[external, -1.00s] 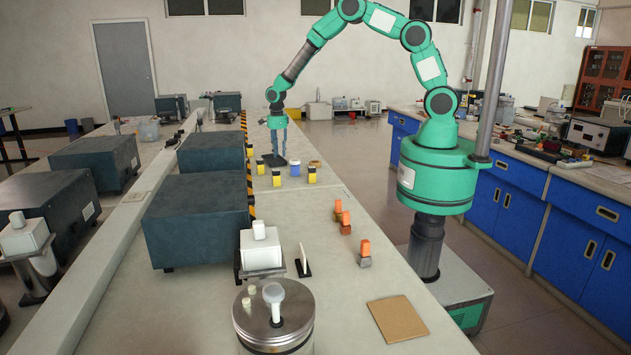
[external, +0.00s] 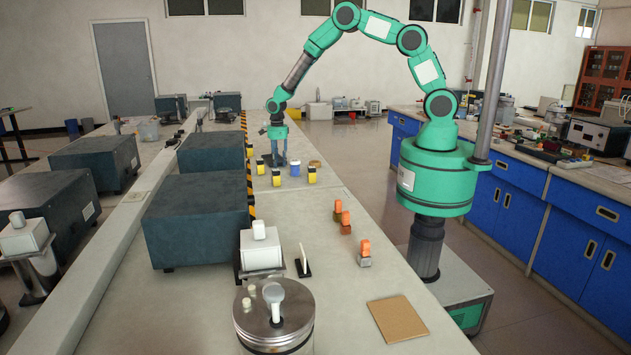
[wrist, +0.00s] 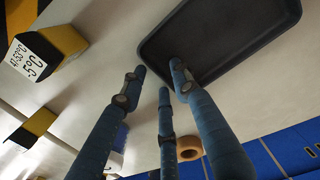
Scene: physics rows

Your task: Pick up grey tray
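The grey tray (wrist: 215,38) is dark, shallow and rounded at the corners, and lies on the pale bench at the top right of the wrist view. In the external view it is mostly hidden behind my fingers. My gripper (wrist: 160,76) has three blue fingers, spread apart with nothing between them. One fingertip overlaps the tray's near left part in the wrist view; I cannot tell whether it touches. The other two tips are over bare bench beside the tray. In the external view my gripper (external: 279,158) points down, low over the far part of the bench.
Yellow-and-black blocks (external: 312,175) stand near my gripper; a labelled one (wrist: 42,55) is left in the wrist view. A blue container (external: 295,169) and a brown ring (wrist: 188,148) are close by. Dark equipment boxes (external: 195,215) line the left. Orange blocks (external: 346,222) stand nearer.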

